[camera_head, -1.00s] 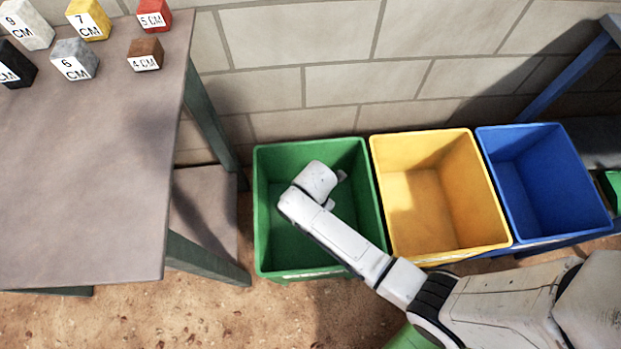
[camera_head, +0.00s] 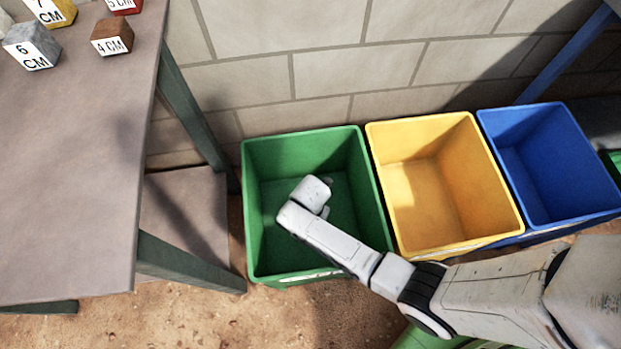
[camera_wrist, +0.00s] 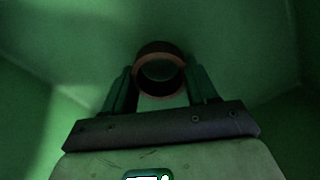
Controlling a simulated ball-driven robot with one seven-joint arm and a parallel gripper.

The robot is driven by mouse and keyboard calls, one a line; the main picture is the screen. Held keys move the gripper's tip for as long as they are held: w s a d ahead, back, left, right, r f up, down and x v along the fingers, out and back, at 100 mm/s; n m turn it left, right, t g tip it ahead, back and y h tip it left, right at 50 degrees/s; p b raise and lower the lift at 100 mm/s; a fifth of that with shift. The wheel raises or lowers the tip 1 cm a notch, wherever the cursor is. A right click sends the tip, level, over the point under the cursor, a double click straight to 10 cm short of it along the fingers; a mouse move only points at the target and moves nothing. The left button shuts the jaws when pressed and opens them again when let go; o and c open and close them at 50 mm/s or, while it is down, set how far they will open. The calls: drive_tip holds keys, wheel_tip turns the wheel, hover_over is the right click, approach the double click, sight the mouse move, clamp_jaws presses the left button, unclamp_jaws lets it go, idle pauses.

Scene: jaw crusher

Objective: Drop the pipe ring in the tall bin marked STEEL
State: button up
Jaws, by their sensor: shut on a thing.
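The pipe ring (camera_wrist: 140,75) is a brownish, open ring held between the two fingers of my gripper (camera_wrist: 160,88) in the wrist view. My gripper is shut on it, with green walls all around. In the head view my arm reaches over the green bin (camera_head: 262,235), and my wrist is over its opening; the fingers and ring are hidden there by the wrist. Lettering on the green bin's front is too small and steep to read, so I cannot tell which bin is marked STEEL.
A yellow bin (camera_head: 385,160) and a blue bin (camera_head: 500,150) stand in a row to the right of the green one. A table (camera_head: 75,190) with labelled cubes, including a brown one (camera_head: 112,37), is at the left. A block wall (camera_head: 330,70) stands behind.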

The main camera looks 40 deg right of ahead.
drive_tip(key=shift+f, duration=0.4)
drive_tip(key=shift+f, duration=0.15)
drive_tip(key=o, duration=1.2)
wheel_tip(320, 180, up, 12)
drive_tip(key=p, duration=0.4)
drive_tip(key=shift+r+p, duration=0.25)
drive_tip(key=shift+p, duration=0.15)
drive_tip(key=s+d+r+m, duration=0.2)
drive_tip(key=s+r+m, duration=0.4)
drive_tip(key=m, duration=0.5)
drive_tip(key=s+d+r+m+t, duration=0.1)
drive_tip(key=s+d+r+m, duration=0.2)
drive_tip(key=s+r+m, duration=0.4)
wheel_tip(320, 180, up, 3)
drive_tip(key=m, duration=0.5)
drive_tip(key=shift+d, duration=0.35)
drive_tip(key=shift+w, duration=0.1)
